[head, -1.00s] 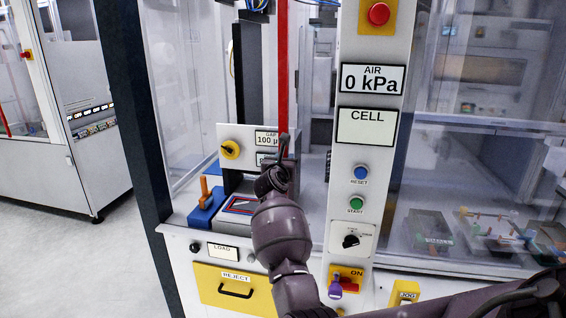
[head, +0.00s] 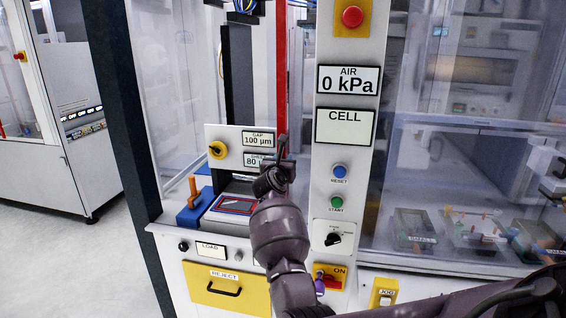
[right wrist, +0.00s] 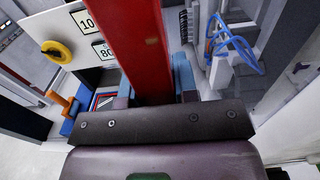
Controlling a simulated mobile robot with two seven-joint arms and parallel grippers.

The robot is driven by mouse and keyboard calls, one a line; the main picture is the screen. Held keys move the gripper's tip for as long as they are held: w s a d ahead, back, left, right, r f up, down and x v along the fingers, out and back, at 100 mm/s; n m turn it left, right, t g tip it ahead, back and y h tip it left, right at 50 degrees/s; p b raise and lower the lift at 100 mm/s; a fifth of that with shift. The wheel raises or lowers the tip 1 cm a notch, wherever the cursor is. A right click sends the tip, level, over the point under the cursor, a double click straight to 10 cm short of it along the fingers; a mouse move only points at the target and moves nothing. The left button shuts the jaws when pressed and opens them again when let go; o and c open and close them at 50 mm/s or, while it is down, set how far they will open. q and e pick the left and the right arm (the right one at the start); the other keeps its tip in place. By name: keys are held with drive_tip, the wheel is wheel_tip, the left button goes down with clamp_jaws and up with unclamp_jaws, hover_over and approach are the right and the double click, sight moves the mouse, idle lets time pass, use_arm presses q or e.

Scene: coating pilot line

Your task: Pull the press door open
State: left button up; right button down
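The press door's red vertical bar (head: 281,80) stands in front of the press opening, left of the control panel. The clear door pane itself is hard to make out. My right gripper (head: 277,165) is at the lower part of this bar. In the right wrist view, the red bar (right wrist: 148,50) runs down between the two fingers (right wrist: 155,95), one close on each side, so the gripper looks shut on it. The exact finger contact is partly hidden by the gripper body. My left gripper is not in view.
The control panel (head: 346,210) stands just right of the bar. Inside the press are a yellow knob (head: 217,150) and a blue block with an orange lever (head: 194,205). A yellow reject drawer (head: 227,287) lies below. A glazed cell with trays (head: 415,230) is at right.

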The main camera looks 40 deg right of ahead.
sight(281, 97)
drive_tip(key=c, duration=0.9)
unclamp_jaws()
drive_tip(key=shift+r, duration=0.1)
wheel_tip(281, 97, up, 20)
